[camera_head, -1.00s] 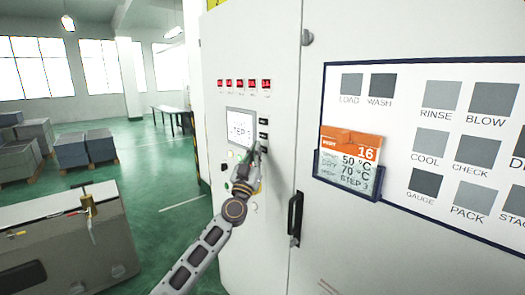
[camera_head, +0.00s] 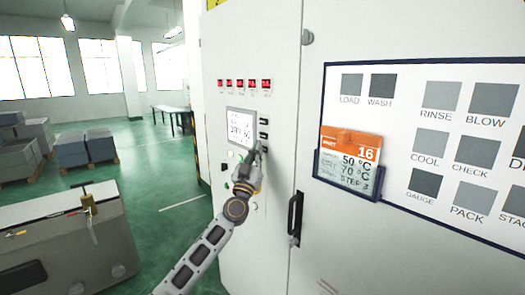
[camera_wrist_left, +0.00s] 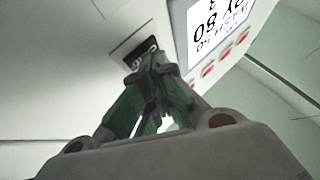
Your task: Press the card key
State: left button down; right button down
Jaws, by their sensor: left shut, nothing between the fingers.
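A control panel on a white cabinet has a lit screen (camera_head: 240,127) with a column of small black keys (camera_head: 264,121) along its right side. My left gripper (camera_head: 257,152) is shut and empty, its tips at the lowest of these keys. In the left wrist view the shut fingertips (camera_wrist_left: 152,60) are at a black key (camera_wrist_left: 141,53) beside the screen (camera_wrist_left: 215,22); I cannot tell if they touch it. An orange-topped card (camera_head: 348,152) marked 16, 50 °C, 70 °C and STEP 3 sits in a dark holder (camera_head: 345,190) to the right. My right gripper is not in view.
Red displays (camera_head: 246,84) run in a row above the screen. A black door handle (camera_head: 296,214) juts out right of my arm. A board of grey labelled squares (camera_head: 440,96) is at the right.

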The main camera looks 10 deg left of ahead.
pick_arm(q)
jog(key=shift+s+a, duration=0.1)
jog(key=shift+s+a+p, duration=0.35)
jog(key=shift+s+p, duration=0.15)
jog(key=shift+p, duration=0.2)
jog(key=s+a+p, duration=0.1)
jog(key=s, duration=0.1)
jog(key=s+a+p, duration=0.1)
jog(key=s+a, duration=0.1)
jog(key=shift+p, duration=0.4)
dwell(0.4)
dwell(0.5)
